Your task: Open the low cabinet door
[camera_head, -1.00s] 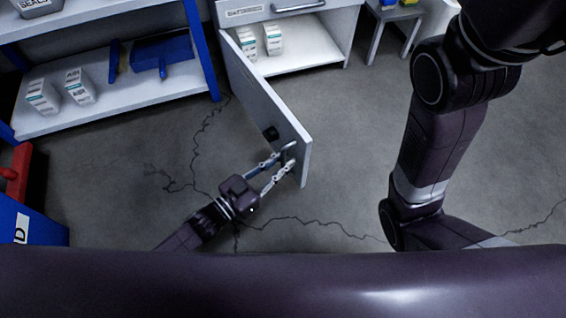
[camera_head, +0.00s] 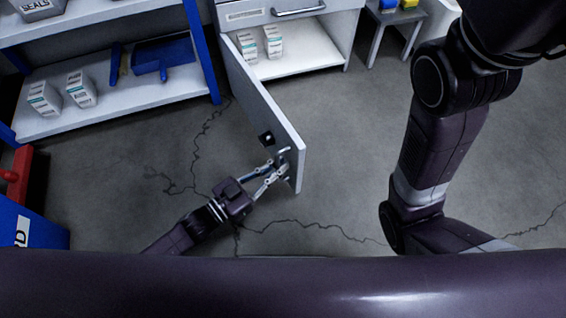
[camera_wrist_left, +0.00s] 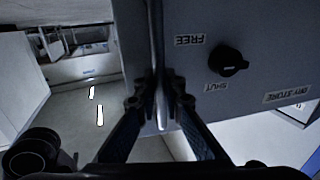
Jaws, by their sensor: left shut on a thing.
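The low cabinet (camera_head: 312,45) stands at the top middle of the head view. Its grey door (camera_head: 262,112) is swung wide open towards me, and the inside shows. My left gripper (camera_head: 279,164) is at the door's free end, shut on the door's handle (camera_head: 284,156). In the left wrist view the fingers (camera_wrist_left: 160,100) close around the upright handle bar (camera_wrist_left: 158,60). A black knob (camera_wrist_left: 228,62) on the door sits between the labels "FREE" and "SHUT". My right arm (camera_head: 428,150) shows at the right of the head view, but its gripper is out of view.
White boxes (camera_head: 272,42) stand inside the cabinet. A shelf unit (camera_head: 120,105) with boxes and a blue dustpan (camera_head: 163,55) is at the left. A small grey stool (camera_head: 388,22) is right of the cabinet. A blue bin (camera_head: 40,225) is at the left edge. The floor right of the door is clear.

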